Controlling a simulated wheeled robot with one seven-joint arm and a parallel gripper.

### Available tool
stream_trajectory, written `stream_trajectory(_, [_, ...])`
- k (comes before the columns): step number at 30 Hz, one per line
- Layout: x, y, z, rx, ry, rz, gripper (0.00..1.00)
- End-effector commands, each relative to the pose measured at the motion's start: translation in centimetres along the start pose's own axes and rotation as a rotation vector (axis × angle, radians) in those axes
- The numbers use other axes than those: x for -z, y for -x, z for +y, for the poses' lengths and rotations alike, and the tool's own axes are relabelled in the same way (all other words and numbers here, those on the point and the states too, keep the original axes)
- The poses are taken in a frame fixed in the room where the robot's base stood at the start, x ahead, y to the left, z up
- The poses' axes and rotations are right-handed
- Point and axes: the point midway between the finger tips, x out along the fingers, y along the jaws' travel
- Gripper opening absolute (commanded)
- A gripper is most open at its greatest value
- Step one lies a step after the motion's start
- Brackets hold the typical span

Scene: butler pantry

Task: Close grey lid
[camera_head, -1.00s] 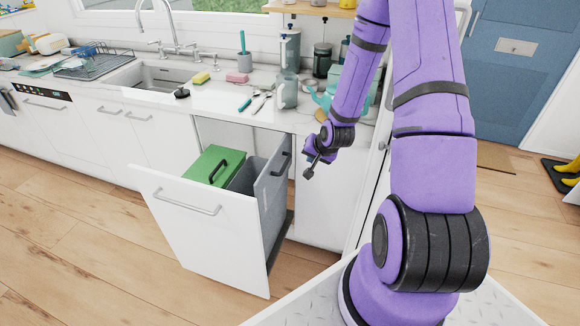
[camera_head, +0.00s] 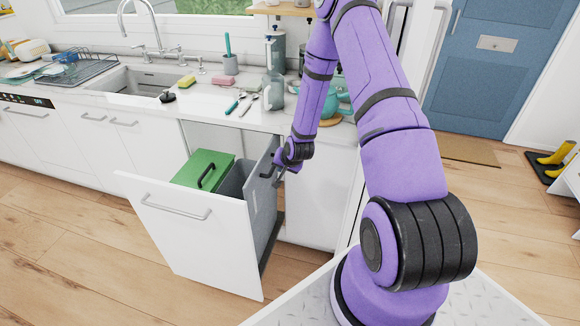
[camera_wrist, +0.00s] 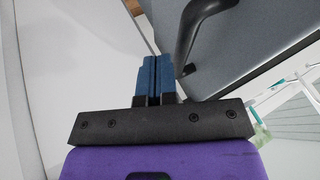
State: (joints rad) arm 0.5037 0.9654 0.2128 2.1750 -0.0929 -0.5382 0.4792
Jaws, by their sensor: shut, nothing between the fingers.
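The grey lid (camera_head: 262,205) stands upright, open, on the right side of the pulled-out bin drawer. It has a black handle near its upper far corner. In the wrist view the lid (camera_wrist: 255,40) fills the upper right, and its black handle (camera_wrist: 192,38) is just right of the fingertips. My gripper (camera_head: 279,181) is beside the lid's handle, on the lid's right side. Its blue fingers (camera_wrist: 156,62) are shut with nothing between them. I cannot tell whether they touch the lid. A grey bin (camera_head: 234,178) is open left of the lid.
A green lid (camera_head: 203,172) covers the neighbouring bin. The white drawer front (camera_head: 190,235) stands out from the cabinets. The counter (camera_head: 215,105) above holds spoons, a jug and a teal teapot. A white cabinet (camera_head: 320,205) is right of my gripper.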

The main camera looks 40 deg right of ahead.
Motion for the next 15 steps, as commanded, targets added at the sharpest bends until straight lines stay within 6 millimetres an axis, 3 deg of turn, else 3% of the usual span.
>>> stream_trajectory(15, [-0.09, -0.42, -0.67, -0.001, 0.0, -0.001, 0.0])
